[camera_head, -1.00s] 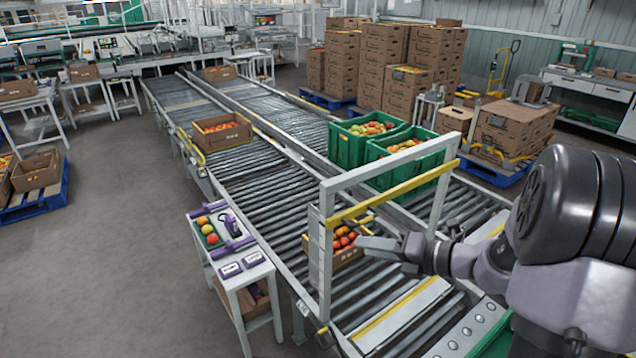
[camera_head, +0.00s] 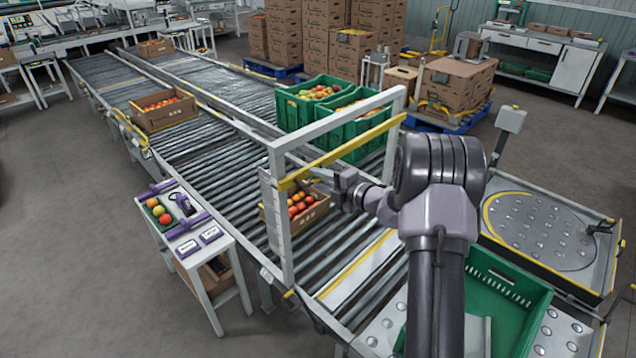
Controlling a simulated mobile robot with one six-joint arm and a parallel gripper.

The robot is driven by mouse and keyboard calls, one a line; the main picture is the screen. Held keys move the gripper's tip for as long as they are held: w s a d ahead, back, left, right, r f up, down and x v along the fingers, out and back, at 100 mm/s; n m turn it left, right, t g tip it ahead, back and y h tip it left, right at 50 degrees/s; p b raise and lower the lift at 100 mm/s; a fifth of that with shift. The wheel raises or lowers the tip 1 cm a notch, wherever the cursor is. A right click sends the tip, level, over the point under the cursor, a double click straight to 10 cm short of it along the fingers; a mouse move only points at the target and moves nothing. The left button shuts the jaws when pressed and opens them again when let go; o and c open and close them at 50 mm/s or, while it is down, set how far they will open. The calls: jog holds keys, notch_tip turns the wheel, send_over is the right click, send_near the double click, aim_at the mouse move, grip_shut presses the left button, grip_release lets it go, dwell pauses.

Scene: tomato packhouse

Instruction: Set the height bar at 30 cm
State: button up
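The height bar (camera_head: 345,150) is a yellow bar across a white upright frame (camera_head: 335,118) that spans the roller conveyor. It sits a little below the frame's top beam. A pale scale plate (camera_head: 268,195) is on the left post, but its marks are too small to read. My gripper (camera_head: 343,183) is just below the bar in the picture, right of a tomato carton (camera_head: 312,213) seen through the frame. I cannot tell whether it touches the bar. Its fingers are small and seen side-on, so their opening is unclear.
Two green crates of tomatoes (camera_head: 290,112) stand behind the frame. Another carton (camera_head: 178,118) sits farther up the conveyor. A side table (camera_head: 200,262) with tomatoes and purple tools is at left. A green bin (camera_head: 520,295) and a round ball-top table (camera_head: 540,230) are at right.

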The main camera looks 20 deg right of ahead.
jog(key=shift+w+a, duration=0.1)
jog(key=shift+w, duration=0.2)
grip_shut()
dwell(1.3)
